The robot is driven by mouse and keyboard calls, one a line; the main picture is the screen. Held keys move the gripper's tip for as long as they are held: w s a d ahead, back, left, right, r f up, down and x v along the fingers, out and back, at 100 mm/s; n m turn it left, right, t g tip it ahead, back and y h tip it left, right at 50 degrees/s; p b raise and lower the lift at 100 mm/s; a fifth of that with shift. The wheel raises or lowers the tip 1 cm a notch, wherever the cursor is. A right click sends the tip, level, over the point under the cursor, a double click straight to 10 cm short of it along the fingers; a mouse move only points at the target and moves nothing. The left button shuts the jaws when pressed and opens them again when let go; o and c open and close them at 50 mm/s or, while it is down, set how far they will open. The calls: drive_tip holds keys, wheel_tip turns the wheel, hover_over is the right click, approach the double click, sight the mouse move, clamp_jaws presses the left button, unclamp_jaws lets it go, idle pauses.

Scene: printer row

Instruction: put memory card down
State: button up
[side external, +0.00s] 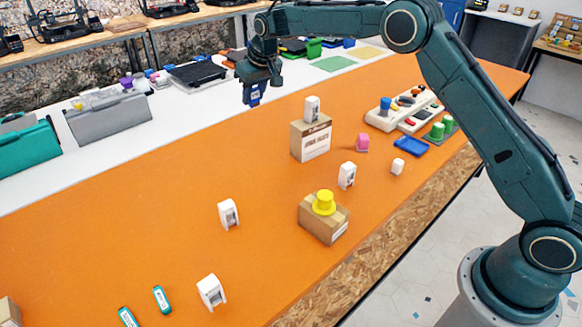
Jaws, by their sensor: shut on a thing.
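My gripper (258,82) is in the side external view at upper middle, pointing down. It is shut on a small dark blue memory card (252,95) with a light label patch. The card hangs below the fingers, near the line where the orange table (150,220) meets the white surface (190,112) behind. It seems to be in the air, but its exact height is hard to tell. The gripper covers the card's top part.
A cardboard box (311,140) with a white device on top stands right of the card. Another box (324,218) bears a yellow knob. Several white devices (228,213) stand on the orange table. A blue flat piece (411,146) lies at right. The orange area at left is largely clear.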

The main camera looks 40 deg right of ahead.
wheel_tip(320, 180, down, 16)
drive_tip(key=shift+r, duration=0.15)
idle(0.4)
drive_tip(key=shift+f, duration=2.1)
drive_tip(key=shift+f, duration=0.1)
drive_tip(key=o, duration=0.9)
drive_tip(key=shift+o, duration=0.2)
drive_tip(key=v, duration=1.2)
